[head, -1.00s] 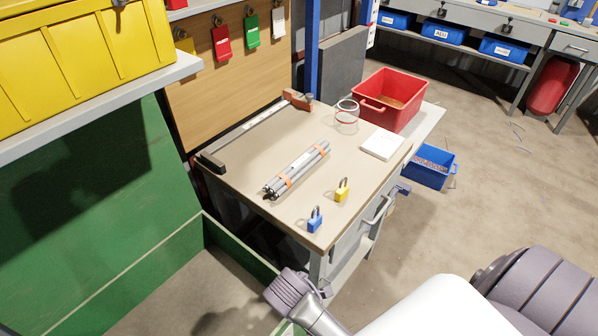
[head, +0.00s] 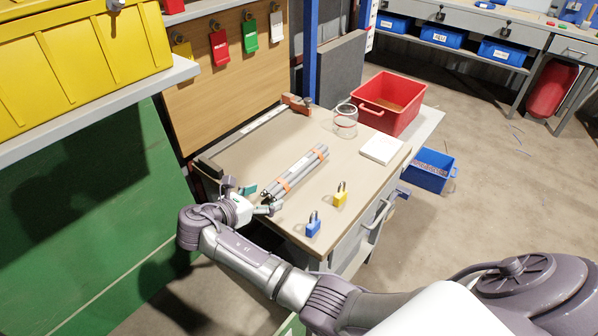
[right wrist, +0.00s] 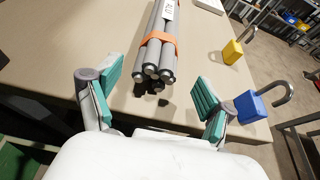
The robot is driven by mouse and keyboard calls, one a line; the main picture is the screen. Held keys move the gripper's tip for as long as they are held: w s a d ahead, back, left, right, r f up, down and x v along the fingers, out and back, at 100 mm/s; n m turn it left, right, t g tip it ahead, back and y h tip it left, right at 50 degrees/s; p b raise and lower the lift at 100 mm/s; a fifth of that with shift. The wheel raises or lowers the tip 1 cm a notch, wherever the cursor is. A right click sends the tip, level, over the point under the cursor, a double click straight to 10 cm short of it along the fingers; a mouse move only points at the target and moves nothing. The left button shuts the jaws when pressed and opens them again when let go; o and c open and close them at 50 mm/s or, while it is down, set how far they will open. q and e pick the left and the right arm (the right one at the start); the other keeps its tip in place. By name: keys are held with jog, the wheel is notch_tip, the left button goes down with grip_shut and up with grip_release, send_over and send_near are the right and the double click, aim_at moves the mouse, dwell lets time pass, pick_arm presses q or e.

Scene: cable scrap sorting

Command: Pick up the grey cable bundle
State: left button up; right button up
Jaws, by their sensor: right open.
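The grey cable bundle (head: 297,172) lies on the workbench, tied with orange bands, its near end toward the front left of the bench. In the right wrist view the bundle (right wrist: 162,45) points its cut ends at my gripper and carries a white label. My right gripper (head: 258,199) is at the near end of the bundle. In the right wrist view its green-padded fingers (right wrist: 158,95) are spread wide and empty, one on each side of the bundle's line, short of its end. My left gripper is not in view.
A blue padlock (head: 313,225) and a yellow padlock (head: 340,194) stand right of the bundle. A clear jar (head: 345,121), a white block (head: 381,149) and a red bin (head: 404,93) are farther back. A black-ended bar clamp (head: 209,168) lies along the bench's left edge.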

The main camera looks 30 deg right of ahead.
aim_at(281, 186)
jog(key=x, duration=0.7)
jog(key=shift+w+d+r, duration=0.15)
jog(key=shift+w+d, duration=0.05)
jog(key=shift+w, duration=0.05)
jog(key=shift+c, duration=0.4)
grip_shut()
jog(key=shift+r, duration=0.15)
